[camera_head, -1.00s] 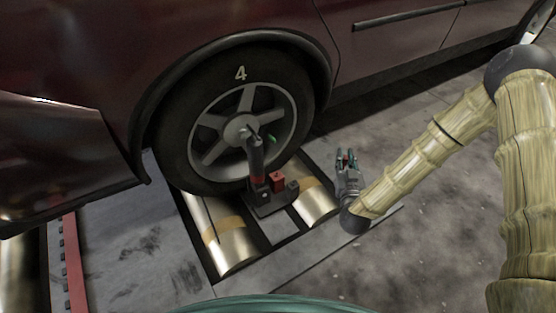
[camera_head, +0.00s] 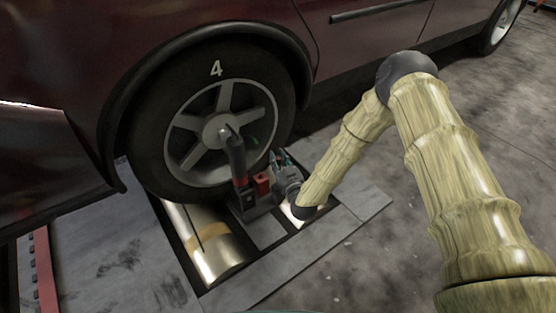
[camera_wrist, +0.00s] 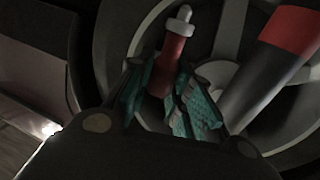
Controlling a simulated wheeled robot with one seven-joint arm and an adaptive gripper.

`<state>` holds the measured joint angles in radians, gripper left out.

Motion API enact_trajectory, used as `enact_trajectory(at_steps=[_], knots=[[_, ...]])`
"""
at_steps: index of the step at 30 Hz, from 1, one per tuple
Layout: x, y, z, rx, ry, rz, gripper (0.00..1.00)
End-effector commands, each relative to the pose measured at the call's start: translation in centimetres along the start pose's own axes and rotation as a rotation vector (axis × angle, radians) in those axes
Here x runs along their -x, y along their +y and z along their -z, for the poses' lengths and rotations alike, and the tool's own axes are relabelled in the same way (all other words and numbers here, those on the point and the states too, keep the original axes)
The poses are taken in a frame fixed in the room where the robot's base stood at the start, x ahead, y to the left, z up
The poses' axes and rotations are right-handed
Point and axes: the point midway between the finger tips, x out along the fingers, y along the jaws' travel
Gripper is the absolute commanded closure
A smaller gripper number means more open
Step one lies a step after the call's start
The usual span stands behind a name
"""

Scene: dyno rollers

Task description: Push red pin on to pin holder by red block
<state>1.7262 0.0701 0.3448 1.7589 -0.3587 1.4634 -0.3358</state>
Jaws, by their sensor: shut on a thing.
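My gripper (camera_head: 281,158) is beside the dark device in front of the car wheel, just right of the red block (camera_head: 262,184). In the wrist view its teal fingers (camera_wrist: 168,98) are shut on the red pin (camera_wrist: 173,48), which points up and has a pale, rounded tip. The pin is too small to make out in the head view. A dark lever (camera_head: 237,157) with a red band stands left of the red block; it also shows large at the right of the wrist view (camera_wrist: 262,78). I cannot clearly pick out the pin holder.
The car wheel (camera_head: 215,125), marked 4, rests on metal rollers (camera_head: 205,245) right behind the device. The dark red car body (camera_head: 60,60) overhangs at the back. Grey floor plate (camera_head: 345,225) and open concrete lie to the right and front.

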Motion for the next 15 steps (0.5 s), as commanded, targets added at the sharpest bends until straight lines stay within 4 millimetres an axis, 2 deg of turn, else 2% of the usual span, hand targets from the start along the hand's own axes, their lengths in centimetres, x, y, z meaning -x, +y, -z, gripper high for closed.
enact_trajectory(at_steps=[15], knots=[[0.1, 0.1, -4.1, 0.000, 0.000, -0.001, 1.00]])
